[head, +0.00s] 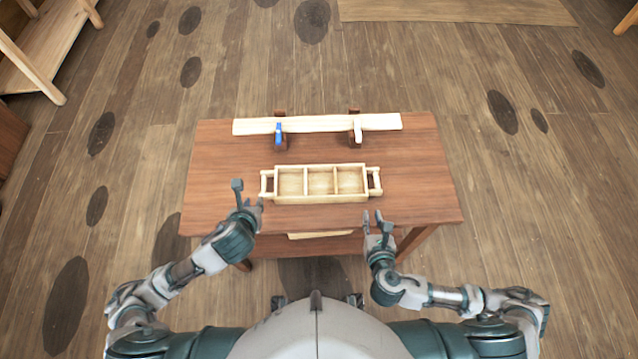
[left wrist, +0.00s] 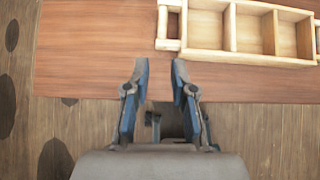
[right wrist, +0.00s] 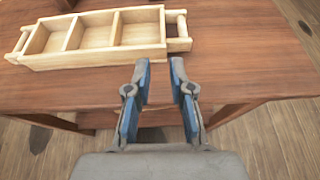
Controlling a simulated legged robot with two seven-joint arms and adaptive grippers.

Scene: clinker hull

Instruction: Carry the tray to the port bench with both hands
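The tray (head: 320,198) is pale wood with three empty compartments and a handle at each end. It sits flat on a reddish-brown table (head: 230,165), near its front edge. My left gripper (head: 248,194) is open and empty, to the left of and nearer than the tray's left handle (head: 266,184). In the left wrist view the tray (left wrist: 198,55) lies ahead and to the right. My right gripper (head: 378,220) is open and empty, just in front of the tray's right handle (head: 374,181). In the right wrist view the tray (right wrist: 100,55) lies ahead and to the left. Neither gripper touches the tray.
A long pale plank (head: 320,123) lies along the back of the table, with a blue clamp (head: 279,134) and a white clamp (head: 357,130). A wooden shelf or rack (head: 45,45) stands at the upper left. The wooden floor around the table looks mostly clear.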

